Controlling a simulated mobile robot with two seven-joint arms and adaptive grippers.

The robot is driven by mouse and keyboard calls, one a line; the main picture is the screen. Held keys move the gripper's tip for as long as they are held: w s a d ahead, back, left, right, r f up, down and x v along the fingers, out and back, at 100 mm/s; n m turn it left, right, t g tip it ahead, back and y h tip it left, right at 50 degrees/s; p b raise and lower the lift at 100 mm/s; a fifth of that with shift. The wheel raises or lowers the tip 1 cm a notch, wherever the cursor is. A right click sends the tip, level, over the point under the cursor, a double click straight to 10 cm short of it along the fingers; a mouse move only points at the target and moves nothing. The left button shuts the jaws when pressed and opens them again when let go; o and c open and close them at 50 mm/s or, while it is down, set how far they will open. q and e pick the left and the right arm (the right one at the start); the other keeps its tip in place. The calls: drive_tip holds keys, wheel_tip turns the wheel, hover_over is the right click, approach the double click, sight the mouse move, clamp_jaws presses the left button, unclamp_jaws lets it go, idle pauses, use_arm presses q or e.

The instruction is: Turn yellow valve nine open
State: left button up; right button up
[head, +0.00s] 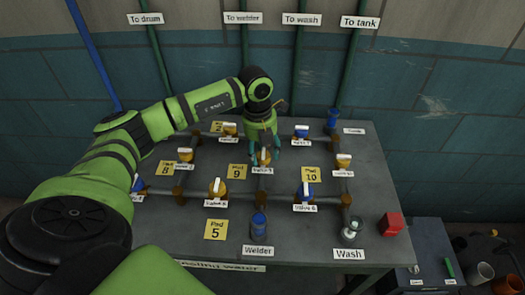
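A yellow valve (264,160) with a light handle sits on the middle pipe of the table, just right of the yellow "Pad 9" card. The label below it is too small to read surely. My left gripper (265,151) points down over this valve, with its teal fingers spread on either side of the handle. A gap seems to show between fingers and handle, though contact is hard to judge. The gripper hides part of the valve. My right gripper is not in view.
Other yellow valves (217,187) and blue valves (305,192) stand close around on the pipes. A red block (391,224) lies at the table's right edge. The table front (300,250) has some bare room.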

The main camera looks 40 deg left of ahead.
sight(260, 154)
use_arm(q)
drive_tip(key=shift+f, duration=0.1)
wheel_tip(260, 154, up, 12)
drive_tip(key=shift+s+a, duration=0.2)
drive_tip(key=shift+a, duration=0.25)
idle(0.7)
